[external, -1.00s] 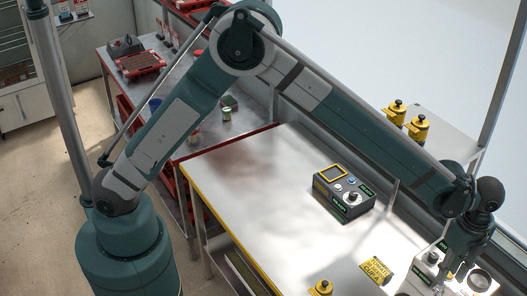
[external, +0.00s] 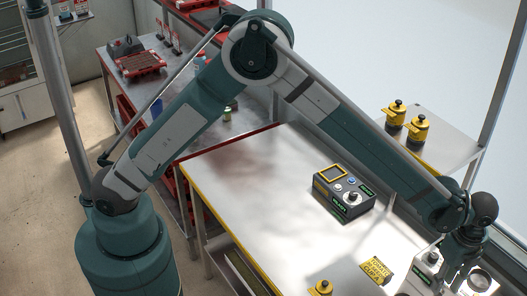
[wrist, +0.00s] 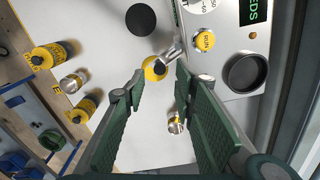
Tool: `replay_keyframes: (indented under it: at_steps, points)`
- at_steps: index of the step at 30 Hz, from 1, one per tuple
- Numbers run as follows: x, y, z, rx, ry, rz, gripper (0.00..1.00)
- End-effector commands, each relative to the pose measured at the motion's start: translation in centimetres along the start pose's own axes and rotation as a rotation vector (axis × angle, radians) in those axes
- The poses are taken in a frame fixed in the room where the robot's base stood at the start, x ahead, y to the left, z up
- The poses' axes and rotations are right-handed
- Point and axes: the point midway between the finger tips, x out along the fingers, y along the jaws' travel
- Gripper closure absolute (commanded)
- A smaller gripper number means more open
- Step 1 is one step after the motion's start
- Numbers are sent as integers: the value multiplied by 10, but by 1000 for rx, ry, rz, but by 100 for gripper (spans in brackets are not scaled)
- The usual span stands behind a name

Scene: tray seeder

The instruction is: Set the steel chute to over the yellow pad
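The steel chute (wrist: 171,51) is a short shiny tube on the seeder's white front in the wrist view. Its outer end lies at the upper right edge of the round yellow pad (wrist: 153,71) and seems to overlap it. A round black pad (wrist: 140,19) lies further up and left. My gripper (wrist: 160,75) is open, with its dark green fingers either side of the yellow pad and the chute's end. I see no contact with the chute. In the external view my gripper (external: 454,277) is low at the right, over the seeder; the chute cannot be made out there.
The seeder has a yellow RUN button (wrist: 204,40) and a dark round cup (wrist: 246,72). A small metal cup (wrist: 175,123) lies between my fingers, nearer the palm. Yellow jars (wrist: 50,55) stand at left. A control box (external: 343,193) sits on the steel table (external: 250,185).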

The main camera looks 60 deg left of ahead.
Motion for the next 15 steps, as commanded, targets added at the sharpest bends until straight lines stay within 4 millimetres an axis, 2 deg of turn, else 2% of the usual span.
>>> replay_keyframes:
  at_steps: [6,15]
  points:
    - [26,0,0,0,0,0,72]
    - [42,0,0,0,0,0,72]
